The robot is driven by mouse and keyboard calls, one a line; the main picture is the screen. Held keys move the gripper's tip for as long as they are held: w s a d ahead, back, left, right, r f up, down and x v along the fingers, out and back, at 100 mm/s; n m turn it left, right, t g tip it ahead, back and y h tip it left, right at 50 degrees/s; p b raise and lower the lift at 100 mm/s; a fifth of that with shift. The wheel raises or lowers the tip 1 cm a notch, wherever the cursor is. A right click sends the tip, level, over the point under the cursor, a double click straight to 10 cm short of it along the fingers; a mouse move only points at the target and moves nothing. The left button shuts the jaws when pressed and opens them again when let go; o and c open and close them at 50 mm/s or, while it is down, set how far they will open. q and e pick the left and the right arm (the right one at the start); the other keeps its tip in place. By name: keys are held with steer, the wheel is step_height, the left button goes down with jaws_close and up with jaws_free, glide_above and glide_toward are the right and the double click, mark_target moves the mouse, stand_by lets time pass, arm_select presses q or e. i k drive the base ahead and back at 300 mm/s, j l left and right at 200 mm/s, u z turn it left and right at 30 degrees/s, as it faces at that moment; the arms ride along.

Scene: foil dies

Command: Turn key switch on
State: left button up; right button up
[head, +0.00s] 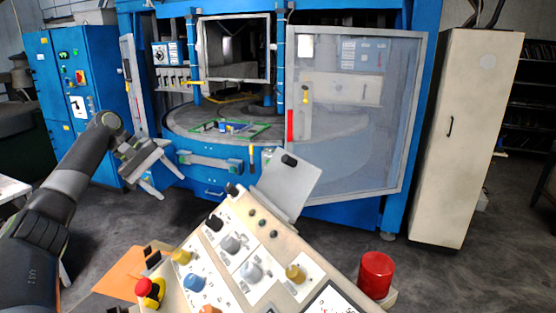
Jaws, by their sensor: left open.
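A slanted beige control panel (262,214) stands in the lower middle of the head view. It carries several knobs and buttons: grey knobs (250,271), brass-coloured knobs (295,273), a blue knob (193,282), black switches (214,222) and a red emergency button with a yellow base (150,292). I cannot tell which of these is the key switch or how it is set. My left gripper (163,183) is open and empty. It hangs to the upper left of the panel, clear of it. My right gripper is not in view.
A large red button (376,272) sits at the panel's right corner. A grey plate (288,184) rises behind the panel. Beyond stand a blue machine (405,95) with a mesh door, a blue cabinet (52,85) and a beige locker (462,150). Open floor lies between.

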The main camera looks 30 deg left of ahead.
mark_target(249, 271)
steer(key=k, duration=1.5)
